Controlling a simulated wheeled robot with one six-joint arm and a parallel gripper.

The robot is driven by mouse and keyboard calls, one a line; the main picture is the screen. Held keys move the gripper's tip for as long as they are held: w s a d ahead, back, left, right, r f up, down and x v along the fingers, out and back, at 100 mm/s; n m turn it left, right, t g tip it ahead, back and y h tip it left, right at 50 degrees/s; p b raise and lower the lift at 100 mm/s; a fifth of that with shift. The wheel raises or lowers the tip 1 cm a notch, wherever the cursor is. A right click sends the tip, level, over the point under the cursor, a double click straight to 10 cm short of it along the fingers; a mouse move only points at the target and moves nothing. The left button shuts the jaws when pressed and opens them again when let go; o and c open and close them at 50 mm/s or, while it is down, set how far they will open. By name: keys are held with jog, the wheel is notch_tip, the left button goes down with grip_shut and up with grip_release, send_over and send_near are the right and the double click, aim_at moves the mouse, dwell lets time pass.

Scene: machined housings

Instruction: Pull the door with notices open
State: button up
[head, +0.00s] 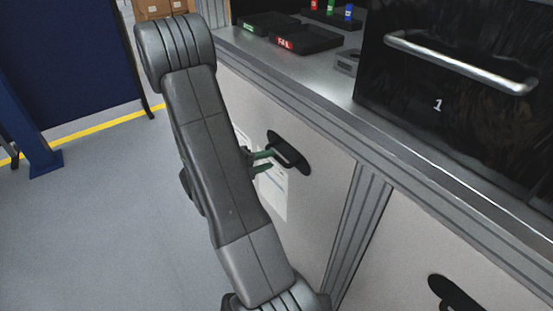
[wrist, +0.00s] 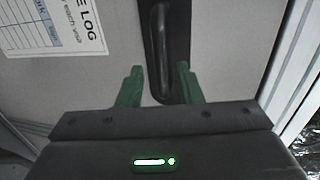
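The door with notices (head: 325,180) is a light grey cabinet door under the counter, and it looks closed. White notices (head: 273,192) are on it, partly hidden behind my arm. One notice (wrist: 52,25) also shows at upper left in the wrist view, with "LOG" readable. The door's black handle (head: 288,153) sits in a dark oval plate near the door's top. In the wrist view the handle (wrist: 160,45) runs upright ahead of my gripper. My gripper (head: 267,161) has green fingers, which stand apart in the wrist view (wrist: 158,75), with the handle's lower end between or just beyond their tips.
A second door with a black handle (head: 457,294) is at lower right, past a grey ribbed post (head: 357,230). On the counter are a black unit marked 1 with a metal bar (head: 460,62), and black trays (head: 308,40). Open floor (head: 90,220) lies to the left.

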aim_at(277, 155)
jog(key=shift+x, duration=2.2)
jog(key=shift+c, duration=0.2)
grip_shut()
